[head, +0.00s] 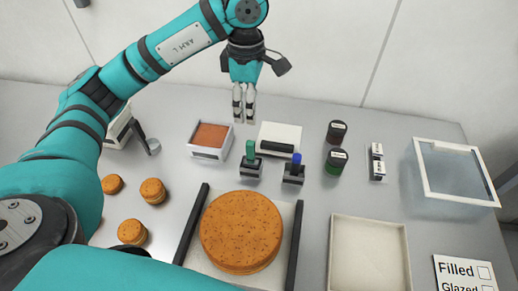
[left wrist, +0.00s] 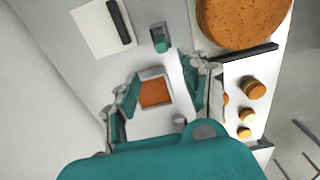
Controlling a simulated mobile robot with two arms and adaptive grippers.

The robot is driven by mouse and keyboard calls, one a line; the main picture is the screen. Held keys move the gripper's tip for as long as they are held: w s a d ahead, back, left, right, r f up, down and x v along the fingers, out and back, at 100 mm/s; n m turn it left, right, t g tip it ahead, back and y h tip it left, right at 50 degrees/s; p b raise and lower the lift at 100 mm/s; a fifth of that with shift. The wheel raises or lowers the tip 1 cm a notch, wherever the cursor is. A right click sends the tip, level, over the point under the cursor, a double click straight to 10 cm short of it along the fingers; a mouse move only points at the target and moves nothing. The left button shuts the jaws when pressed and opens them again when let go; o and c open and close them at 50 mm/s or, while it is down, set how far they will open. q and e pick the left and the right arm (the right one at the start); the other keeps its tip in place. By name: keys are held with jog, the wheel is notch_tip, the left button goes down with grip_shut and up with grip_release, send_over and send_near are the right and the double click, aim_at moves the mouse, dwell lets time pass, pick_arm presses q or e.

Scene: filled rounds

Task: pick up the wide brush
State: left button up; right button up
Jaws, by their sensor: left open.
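Two handled tools stand upright in small dark holders mid-table: one with a green handle (head: 250,150) and one with a blue handle (head: 296,164). They look like brushes, but their bristles are hidden and I cannot tell which is the wide one. The green handle also shows in the left wrist view (left wrist: 161,44), beyond my fingers. My left gripper (head: 244,112) is open and empty, pointing down behind the tools, near the back of the table. In the left wrist view its fingers (left wrist: 163,78) are spread, with the tray of orange filling showing between them. My right gripper is not in view.
The white tray of orange filling (head: 208,153) and a white block with a dark bar (head: 280,136) stand close by. A large round cake (head: 240,232) is in front. Dark jars (head: 336,132), a lidded clear box (head: 455,172) and an empty tray (head: 368,255) are right.

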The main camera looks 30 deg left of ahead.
pick_arm(q)
jog(key=p, duration=0.1)
send_over(249, 144)
jog(key=f, duration=0.4)
jog(key=shift+s+a+f, duration=0.1)
jog(key=shift+s+f, duration=0.1)
jog(key=shift+f, duration=0.1)
jog(key=f, duration=0.2)
jog(key=f+p, duration=0.1)
jog(key=f, duration=0.1)
jog(key=f+p, duration=0.1)
jog(key=f, duration=0.1)
jog(key=shift+w+f, duration=0.1)
jog(key=shift+w, duration=0.2)
jog(key=shift+f, duration=0.3)
jog(key=shift+f+p, duration=0.15)
jog(key=shift+p, duration=0.15)
notch_tip(249, 144, down, 4)
jog(key=p, duration=0.2)
jog(key=shift+w+f+p, duration=0.15)
jog(key=shift+f+p, duration=0.1)
jog(key=shift+p, duration=0.05)
jog(key=shift+f, duration=0.3)
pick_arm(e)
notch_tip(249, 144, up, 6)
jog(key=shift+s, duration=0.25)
pick_arm(q)
jog(key=shift+c, duration=0.4)
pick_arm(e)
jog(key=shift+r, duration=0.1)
